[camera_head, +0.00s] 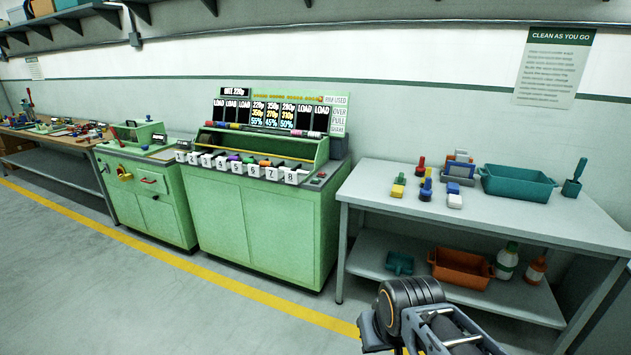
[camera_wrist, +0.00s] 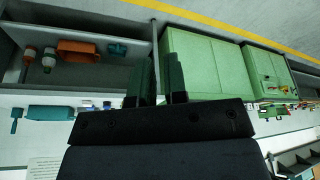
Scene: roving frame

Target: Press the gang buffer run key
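The gang buffer (camera_head: 265,210) is a green cabinet at mid-picture in the head view, with an open trough, numbered white tags along its front and a lit display board (camera_head: 270,112) behind. A small panel (camera_head: 319,178) with a tiny red spot sits at its top right corner; which key is the run key is too small to tell. In the wrist view, which is upside down, green cabinets (camera_wrist: 205,65) show beyond my gripper (camera_wrist: 160,78). Its two dark fingers stand apart with nothing between them. My gripper is well short of the machine, touching nothing.
A grey table (camera_head: 400,215) on the right holds colored blocks, a teal tray (camera_head: 517,183) and a brush holder (camera_head: 573,185); its lower shelf holds an orange bin (camera_head: 461,268) and bottles. A smaller green cabinet (camera_head: 150,190) stands left. The grey floor in front is clear.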

